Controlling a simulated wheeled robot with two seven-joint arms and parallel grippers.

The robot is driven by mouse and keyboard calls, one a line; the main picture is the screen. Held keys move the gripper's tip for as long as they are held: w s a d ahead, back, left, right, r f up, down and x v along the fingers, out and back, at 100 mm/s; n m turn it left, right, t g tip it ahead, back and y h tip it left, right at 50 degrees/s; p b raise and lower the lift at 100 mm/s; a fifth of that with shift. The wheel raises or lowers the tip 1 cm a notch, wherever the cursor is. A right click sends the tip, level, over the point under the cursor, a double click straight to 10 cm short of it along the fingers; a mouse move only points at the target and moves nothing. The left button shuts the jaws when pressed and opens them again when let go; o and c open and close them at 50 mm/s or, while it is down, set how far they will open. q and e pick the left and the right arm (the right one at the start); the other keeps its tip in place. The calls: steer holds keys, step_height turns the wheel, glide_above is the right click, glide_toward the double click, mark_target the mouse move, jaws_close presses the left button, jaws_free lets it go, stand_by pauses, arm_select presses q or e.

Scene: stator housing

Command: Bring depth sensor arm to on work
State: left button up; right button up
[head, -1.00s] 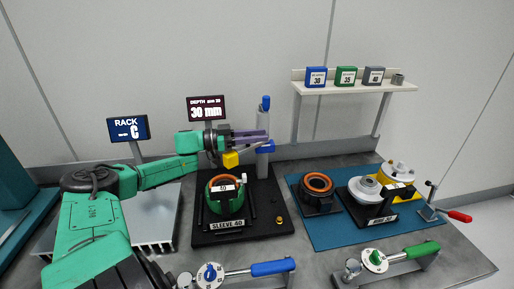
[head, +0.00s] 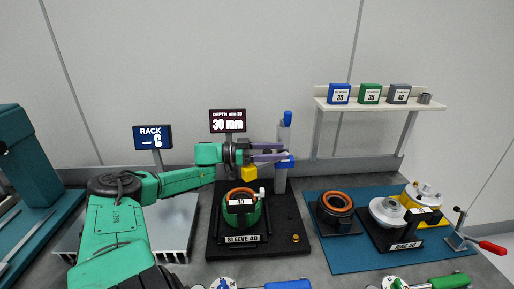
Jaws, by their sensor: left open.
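A grey post with a blue top (head: 284,140) stands at the back right of the black sleeve fixture. A blue part (head: 286,162) sits on it at mid height. A yellow block (head: 249,175) shows to its left, below my gripper; whether the two join as one depth sensor arm is hidden. My left gripper (head: 282,153) is open, its purple fingers pointing right at the post just above the blue part. I cannot tell whether they touch it. The green stator housing (head: 236,217) with an orange ring stands in the fixture marked SLEEVE 40 (head: 284,236). My right gripper is out of view.
The depth display (head: 228,121) reads 30 mm, and the rack display (head: 153,138) reads C. A blue mat (head: 345,259) at right carries ring and housing fixtures. A red-handled clamp (head: 490,247) is at far right. Handled gauges line the front edge.

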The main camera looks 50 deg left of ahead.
arm_select(q)
steer(key=p+v, duration=0.5)
steer(key=v, duration=0.9)
steer(key=shift+w, duration=0.1)
